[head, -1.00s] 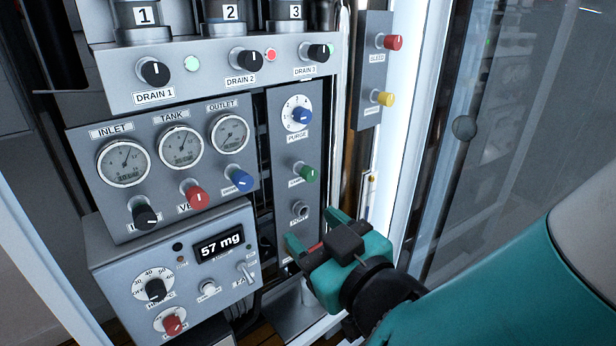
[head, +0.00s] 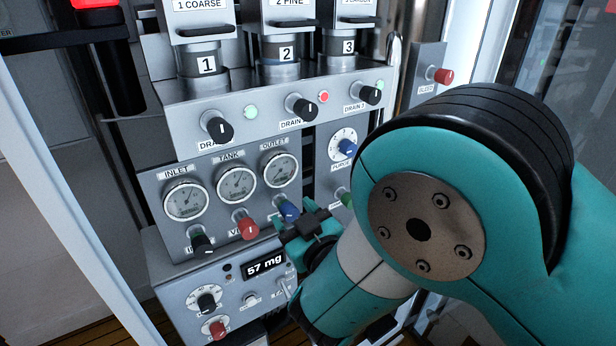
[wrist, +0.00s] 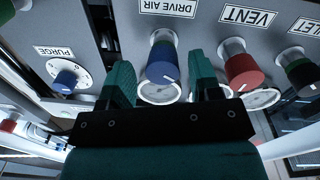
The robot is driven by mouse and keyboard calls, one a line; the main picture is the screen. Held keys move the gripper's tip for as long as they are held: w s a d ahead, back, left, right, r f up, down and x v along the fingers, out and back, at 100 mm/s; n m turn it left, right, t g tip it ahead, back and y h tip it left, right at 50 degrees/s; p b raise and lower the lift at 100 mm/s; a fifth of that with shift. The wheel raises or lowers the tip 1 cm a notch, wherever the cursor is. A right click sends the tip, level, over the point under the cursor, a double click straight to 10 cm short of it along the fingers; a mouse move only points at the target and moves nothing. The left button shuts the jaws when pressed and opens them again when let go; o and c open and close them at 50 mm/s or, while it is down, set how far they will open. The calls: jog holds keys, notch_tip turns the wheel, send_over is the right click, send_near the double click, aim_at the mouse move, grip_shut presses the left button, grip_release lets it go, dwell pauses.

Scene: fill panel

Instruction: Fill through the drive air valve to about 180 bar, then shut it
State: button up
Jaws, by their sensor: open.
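The blue drive air knob (head: 288,210) sits on the gauge panel below the outlet gauge (head: 280,170). In the wrist view the drive air knob (wrist: 163,64) appears between my two fingers, under its DRIVE AIR label (wrist: 168,8). My gripper (head: 300,224) is open in front of the knob, one finger on each side of it; whether a finger touches the knob cannot be told. The inlet gauge (head: 186,202) and the tank gauge (head: 236,186) stand to the left. The gauge needles are too small to read exactly.
The red vent knob (head: 247,227) is close beside my gripper, with the black inlet knob (head: 202,243) further left. The blue purge dial (head: 346,148) is to the upper right. The lower box's display (head: 265,264) reads 57 mg. My arm covers much of the right side.

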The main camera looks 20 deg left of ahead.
jog(key=shift+w+a, duration=0.25)
jog(key=shift+w, duration=0.1)
jog(key=shift+a, duration=0.1)
jog(key=shift+s+a, duration=0.1)
jog(key=c, duration=0.9)
jog(key=shift+c, duration=0.2)
